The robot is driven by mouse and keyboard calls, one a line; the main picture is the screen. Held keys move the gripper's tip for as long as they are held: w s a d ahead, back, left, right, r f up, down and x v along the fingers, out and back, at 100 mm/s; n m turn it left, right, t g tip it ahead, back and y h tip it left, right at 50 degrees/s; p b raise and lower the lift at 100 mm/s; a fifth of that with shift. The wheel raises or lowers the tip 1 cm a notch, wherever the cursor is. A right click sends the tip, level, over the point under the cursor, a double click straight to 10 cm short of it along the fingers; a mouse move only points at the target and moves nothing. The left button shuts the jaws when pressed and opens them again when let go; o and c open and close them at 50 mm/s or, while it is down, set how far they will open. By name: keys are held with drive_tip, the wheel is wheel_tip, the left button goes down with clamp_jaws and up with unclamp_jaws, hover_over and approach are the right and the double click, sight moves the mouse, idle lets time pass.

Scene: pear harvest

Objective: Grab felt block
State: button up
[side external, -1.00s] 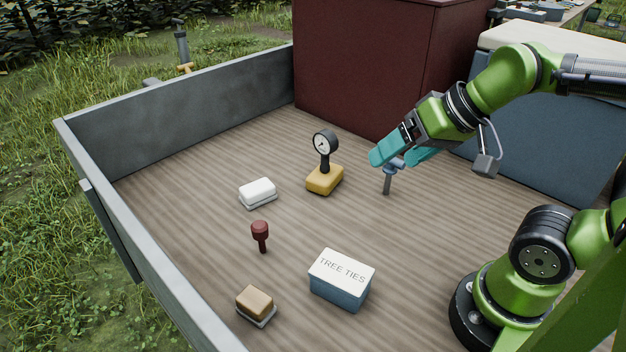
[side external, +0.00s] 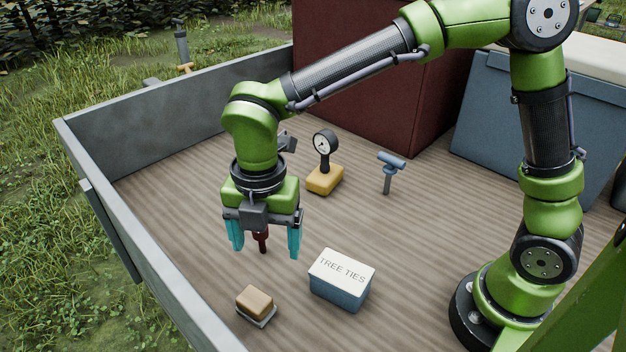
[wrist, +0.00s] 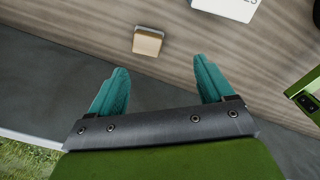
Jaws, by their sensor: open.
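A tan block on a thin grey base (side external: 255,303), likely the felt block, lies on the wooden bed floor at the front left in the side view. It also shows in the wrist view (wrist: 148,41), ahead of the fingers and nearer the left one. My gripper (side external: 265,250) points down, open and empty, with teal fingers spread, up and behind the tan block in the side view. A second, white block on a grey base is now hidden behind my gripper.
A dark red knobbed tool (side external: 262,242) shows between the fingers in the side view. The tree ties box (side external: 340,290) stands right of the tan block. A dial gauge (side external: 325,165) and blue-handled tool (side external: 388,175) stand behind. The grey side wall (side external: 140,245) runs along the left.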

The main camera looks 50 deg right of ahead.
sight(254, 298)
drive_tip(key=w+a+r+n, duration=0.2)
drive_tip(key=a+n, duration=0.1)
drive_tip(key=n, duration=1)
wheel_tip(254, 298, down, 17)
drive_tip(key=shift+s, duration=0.15)
drive_tip(key=c, duration=1.1)
